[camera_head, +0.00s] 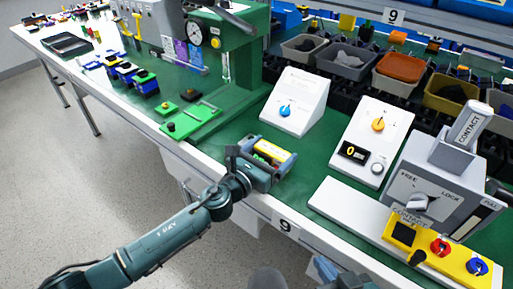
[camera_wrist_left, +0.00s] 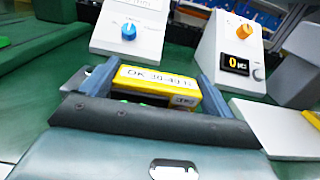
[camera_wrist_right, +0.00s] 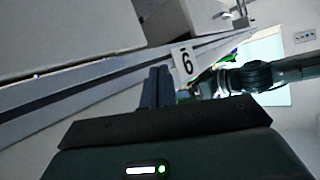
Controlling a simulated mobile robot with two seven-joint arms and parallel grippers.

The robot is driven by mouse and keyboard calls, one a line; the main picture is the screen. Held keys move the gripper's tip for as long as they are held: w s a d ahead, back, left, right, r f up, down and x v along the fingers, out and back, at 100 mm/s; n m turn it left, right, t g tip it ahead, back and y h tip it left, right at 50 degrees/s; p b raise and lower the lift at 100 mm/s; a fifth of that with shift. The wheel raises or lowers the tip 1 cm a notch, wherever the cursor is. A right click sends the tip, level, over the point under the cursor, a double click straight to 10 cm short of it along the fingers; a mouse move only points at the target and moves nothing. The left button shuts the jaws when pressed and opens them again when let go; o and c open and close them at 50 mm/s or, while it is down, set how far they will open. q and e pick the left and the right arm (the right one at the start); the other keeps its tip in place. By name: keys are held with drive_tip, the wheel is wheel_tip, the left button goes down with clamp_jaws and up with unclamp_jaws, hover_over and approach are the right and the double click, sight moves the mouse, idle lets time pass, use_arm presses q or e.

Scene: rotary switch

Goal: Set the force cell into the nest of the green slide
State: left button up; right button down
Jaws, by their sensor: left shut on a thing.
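A yellow block with a white label, which I take for the force cell (camera_head: 271,152), is between the fingers of my left gripper (camera_head: 268,158), near the bench's front edge. The left wrist view shows the block (camera_wrist_left: 156,84) with printed letters and digits, gripped from both sides. I cannot tell whether it touches the bench. The green slide (camera_head: 193,123) lies left of it, in front of the green press; it carries a black knob and a small green block. Its nest is not clear at this size. My right gripper (camera_wrist_right: 159,88) has its fingers together, empty, below the bench edge.
A white box with a blue knob (camera_head: 296,101) and one with an orange knob and display (camera_head: 372,140) stand behind the held block. A grey contact fixture (camera_head: 437,187) is at the right. Blue blocks (camera_head: 145,82) stand left of the slide. Green bench top lies between slide and gripper.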

use_arm(q)
drive_tip(key=shift+c, duration=1)
drive_tip(key=shift+r, duration=0.1)
